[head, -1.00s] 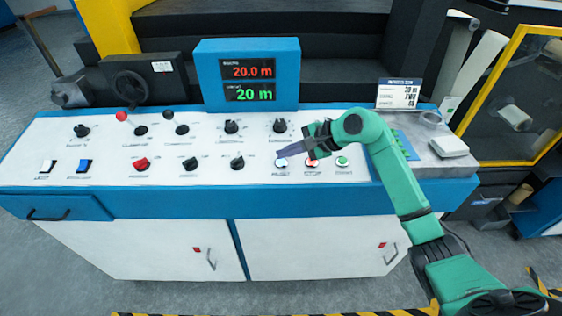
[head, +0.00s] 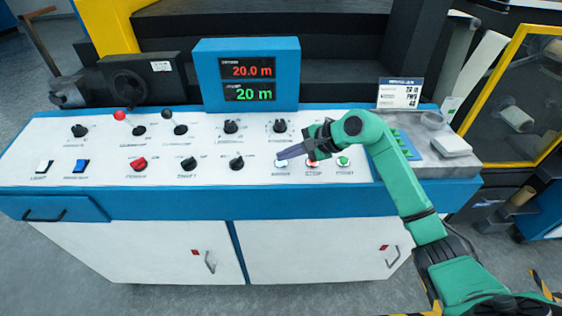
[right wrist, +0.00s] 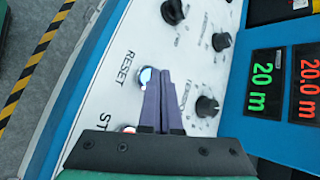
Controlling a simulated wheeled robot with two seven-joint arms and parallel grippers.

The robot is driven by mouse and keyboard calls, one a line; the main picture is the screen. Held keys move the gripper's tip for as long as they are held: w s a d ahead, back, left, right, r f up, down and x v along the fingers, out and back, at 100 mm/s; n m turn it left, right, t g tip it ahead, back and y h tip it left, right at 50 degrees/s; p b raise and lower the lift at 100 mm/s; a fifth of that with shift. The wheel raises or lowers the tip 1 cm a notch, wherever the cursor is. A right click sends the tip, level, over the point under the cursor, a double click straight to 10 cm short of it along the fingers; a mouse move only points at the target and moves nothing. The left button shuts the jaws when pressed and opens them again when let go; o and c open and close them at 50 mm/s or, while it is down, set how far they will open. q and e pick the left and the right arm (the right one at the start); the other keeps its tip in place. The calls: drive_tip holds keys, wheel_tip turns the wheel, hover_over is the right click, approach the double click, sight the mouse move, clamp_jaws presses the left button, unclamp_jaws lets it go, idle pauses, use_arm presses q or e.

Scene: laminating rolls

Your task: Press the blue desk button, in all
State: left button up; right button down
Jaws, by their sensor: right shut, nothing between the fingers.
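The blue desk button (head: 281,163) is a small round button with a pale blue-white cap, at the left of a row of three on the white console top. In the right wrist view, the button (right wrist: 146,75) sits beside the printed word RESET, partly covered by my fingers. My right gripper (head: 279,157) is shut and empty, its purple fingertips at the button in the head view. In the wrist view, the fingertips (right wrist: 158,74) overlap the button's edge; I cannot tell whether they touch it. My left gripper is out of view.
A red stop button (head: 313,163) and a green button (head: 343,161) lie to the right, close under my right gripper. Black knobs (head: 236,162) stand to the left and behind. A blue display box (head: 246,74) reads 20.0 m and 20 m.

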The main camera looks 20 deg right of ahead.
drive_tip(key=shift+f, duration=0.2)
idle(0.6)
drive_tip(key=shift+s+r, duration=0.1)
drive_tip(key=shift+r, duration=0.65)
drive_tip(key=r, duration=0.1)
drive_tip(key=r+p, duration=0.1)
drive_tip(key=r, duration=0.1)
drive_tip(key=s+r+p, duration=0.1)
drive_tip(key=r, duration=0.1)
drive_tip(key=shift+a, duration=0.1)
idle(0.6)
